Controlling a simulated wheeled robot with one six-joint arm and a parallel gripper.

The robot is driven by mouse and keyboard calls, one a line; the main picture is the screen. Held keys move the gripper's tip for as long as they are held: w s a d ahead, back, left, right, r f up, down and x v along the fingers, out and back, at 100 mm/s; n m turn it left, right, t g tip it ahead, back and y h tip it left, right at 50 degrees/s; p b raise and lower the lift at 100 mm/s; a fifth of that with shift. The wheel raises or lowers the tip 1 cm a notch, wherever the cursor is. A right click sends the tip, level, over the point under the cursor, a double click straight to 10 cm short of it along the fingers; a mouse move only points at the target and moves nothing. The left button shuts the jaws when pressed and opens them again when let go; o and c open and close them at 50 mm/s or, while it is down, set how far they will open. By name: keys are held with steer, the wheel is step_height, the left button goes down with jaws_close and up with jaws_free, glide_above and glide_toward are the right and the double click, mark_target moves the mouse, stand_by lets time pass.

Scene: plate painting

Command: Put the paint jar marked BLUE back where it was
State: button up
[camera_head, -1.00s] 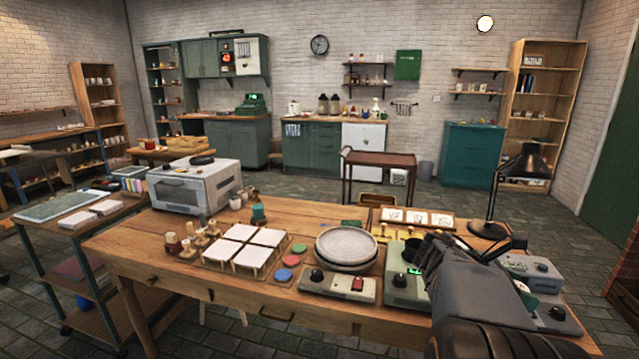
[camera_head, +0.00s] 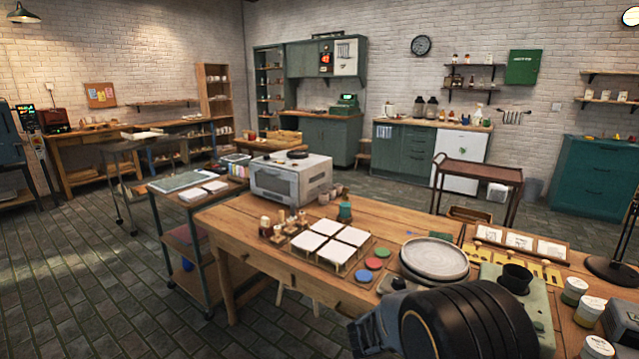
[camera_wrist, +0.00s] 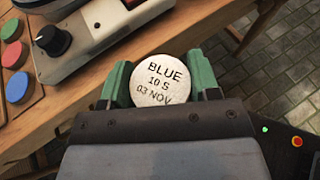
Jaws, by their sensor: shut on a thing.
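The paint jar marked BLUE (camera_wrist: 160,82) is in my gripper, seen from above in the wrist view. Its round white lid reads "BLUE 10-S 03 NOV". The green fingers of my gripper (camera_wrist: 161,90) are shut on it, one on each side. In the wrist view it is near the front edge of the wooden table. In the head view my dark wrist (camera_head: 470,325) is at the bottom, in front of the table, and the held jar cannot be made out. Other white-lidded jars (camera_head: 590,310) stand at the table's right; I cannot read their labels.
On the wooden table (camera_head: 240,235) are a grey round plate (camera_head: 434,258), a tray of white tiles (camera_head: 330,243), coloured discs (camera_head: 373,264), a green device (camera_head: 500,275) and a toaster oven (camera_head: 290,180). A cart (camera_head: 175,230) stands left. Floor at left is clear.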

steer(key=a+f+n+t+y, duration=0.1)
steer(key=a+f+n+t, duration=0.2)
steer(key=a, duration=0.6)
step_height(320, 180, up, 16)
steer(key=w+n+t+y+p, duration=0.2)
steer(key=n+t+y+p, duration=0.2)
steer(key=p, duration=0.8)
steer(key=n+y, duration=0.2)
steer(key=y, duration=0.1)
steer(key=shift+w+d+r, duration=0.15)
steer(key=shift+w+r, duration=0.05)
steer(key=shift+r, duration=0.05)
